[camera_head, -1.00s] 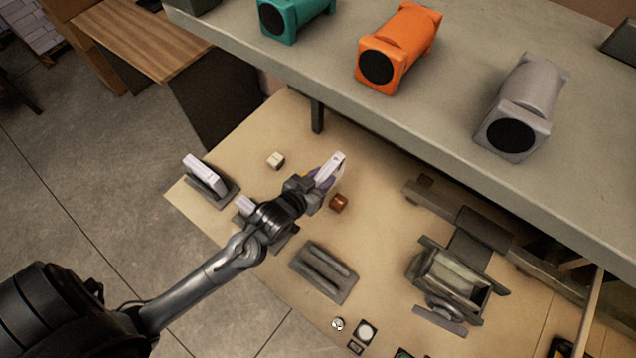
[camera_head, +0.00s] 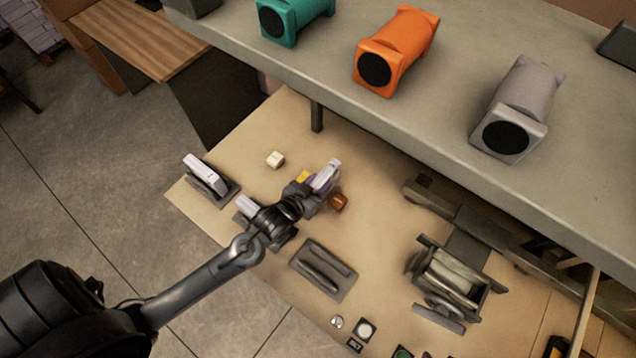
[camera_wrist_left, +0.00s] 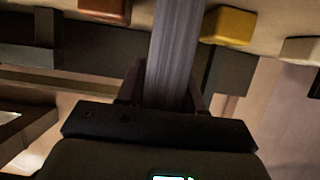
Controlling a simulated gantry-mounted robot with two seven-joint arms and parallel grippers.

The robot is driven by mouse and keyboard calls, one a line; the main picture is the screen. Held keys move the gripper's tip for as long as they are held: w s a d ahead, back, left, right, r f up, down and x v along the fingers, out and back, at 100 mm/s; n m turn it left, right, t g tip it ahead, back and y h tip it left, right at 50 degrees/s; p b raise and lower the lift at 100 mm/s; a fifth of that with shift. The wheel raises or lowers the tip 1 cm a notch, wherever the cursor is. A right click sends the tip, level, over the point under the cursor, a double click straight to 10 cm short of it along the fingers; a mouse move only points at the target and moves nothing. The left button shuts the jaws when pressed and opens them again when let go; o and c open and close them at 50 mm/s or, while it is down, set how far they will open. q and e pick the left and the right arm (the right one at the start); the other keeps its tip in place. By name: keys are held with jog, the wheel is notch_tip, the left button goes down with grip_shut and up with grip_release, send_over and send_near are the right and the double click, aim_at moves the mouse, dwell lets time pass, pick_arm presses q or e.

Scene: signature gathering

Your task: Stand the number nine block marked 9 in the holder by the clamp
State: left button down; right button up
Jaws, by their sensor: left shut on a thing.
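My left gripper (camera_head: 315,194) is shut on a pale, slab-like block (camera_head: 326,176), held above the table. The block also shows in the left wrist view (camera_wrist_left: 173,55), between the fingers. Its number cannot be read. An empty dark grey holder (camera_head: 346,288) with raised ridges lies on the table right of and in front of the gripper. The clamp (camera_head: 455,283), a metal vise, stands further right. My right gripper is not in view.
A pale block (camera_head: 204,172) stands in a holder at the left; another (camera_head: 246,205) is partly hidden by my arm. White (camera_head: 275,159), yellow (camera_head: 303,176) and red-brown (camera_head: 339,201) cubes lie near the gripper. A raised shelf (camera_head: 455,90) overhangs the table's back.

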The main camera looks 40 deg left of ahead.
pick_arm(q)
jog(key=c, duration=0.7)
grip_release()
jog(key=shift+r, duration=0.1)
jog(key=b+v, duration=0.1)
jog(key=v, duration=1.1)
